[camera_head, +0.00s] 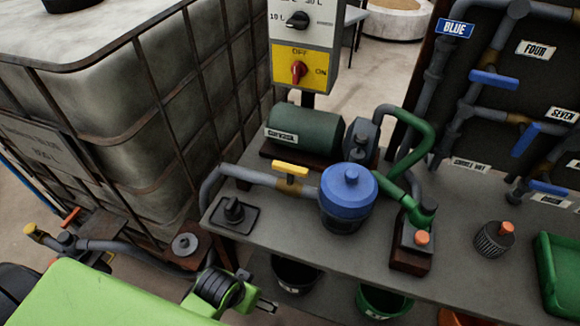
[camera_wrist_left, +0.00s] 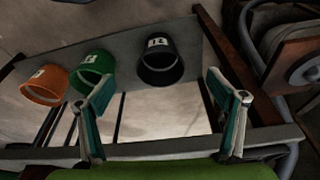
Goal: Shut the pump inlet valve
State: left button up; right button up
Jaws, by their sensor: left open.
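A yellow valve handle (camera_head: 291,170) sits on a brass body in the grey pipe (camera_head: 245,174) that leads to the blue-lidded strainer (camera_head: 346,190). The handle lies roughly in line with the pipe. The green pump (camera_head: 305,130) stands behind it on the bench. My left gripper (camera_head: 267,305) is low at the bench's front edge, in front of and below the yellow handle, apart from it. In the left wrist view my left gripper (camera_wrist_left: 158,78) has its fingers spread, with nothing between them. My right gripper is not in view.
A caged tank (camera_head: 140,125) stands at left, with a red-handled valve (camera_head: 70,216) on its outlet. A black knob (camera_head: 234,209) sits near the bench's front. Orange, green and black buckets (camera_wrist_left: 160,62) are below. Blue-handled valves (camera_head: 494,79) fill the right panel.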

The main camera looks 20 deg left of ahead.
pick_arm(q)
jog(key=w+d+r, duration=0.2)
jog(key=w+r, duration=0.2)
jog(key=r, duration=0.1)
jog(key=w+d+r+t+h, duration=0.1)
jog(key=w+d+r, duration=0.2)
jog(key=w+r, duration=0.1)
jog(key=w+d+r+h, duration=0.1)
jog(key=w+d+r, duration=0.2)
jog(key=w+r, duration=0.1)
jog(key=shift+w+d+r+m+t, duration=0.15)
jog(key=shift+r+m, duration=0.05)
jog(key=shift+r, duration=0.2)
jog(key=shift+w+d+r+m+t, duration=0.1)
jog(key=shift+r+m+t, duration=0.1)
jog(key=shift+r, duration=0.2)
jog(key=w+d+r, duration=0.1)
jog(key=w+r, duration=0.3)
jog(key=n+y, duration=0.2)
send_near(290, 167)
jog(key=x, duration=1)
jog(key=shift+w+f+p, duration=0.1)
jog(key=shift+f+p, duration=0.2)
jog(key=shift+f, duration=0.1)
jog(key=c, duration=1.1)
